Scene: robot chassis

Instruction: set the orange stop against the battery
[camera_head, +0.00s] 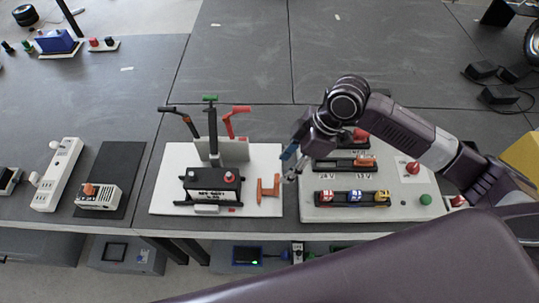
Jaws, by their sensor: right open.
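The battery (208,188) is a black box with a pale label and a red knob. It sits on a white board (165,193) on the grey bench. The orange stop (268,187) stands on the right part of the same board, with a gap between it and the battery. My right gripper (288,164) is open, just right of and above the stop. I cannot tell whether it touches the stop. My left gripper is not in view.
Tools with black, green and red handles (211,120) stand upright behind the battery. A power strip (58,172) lies left.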

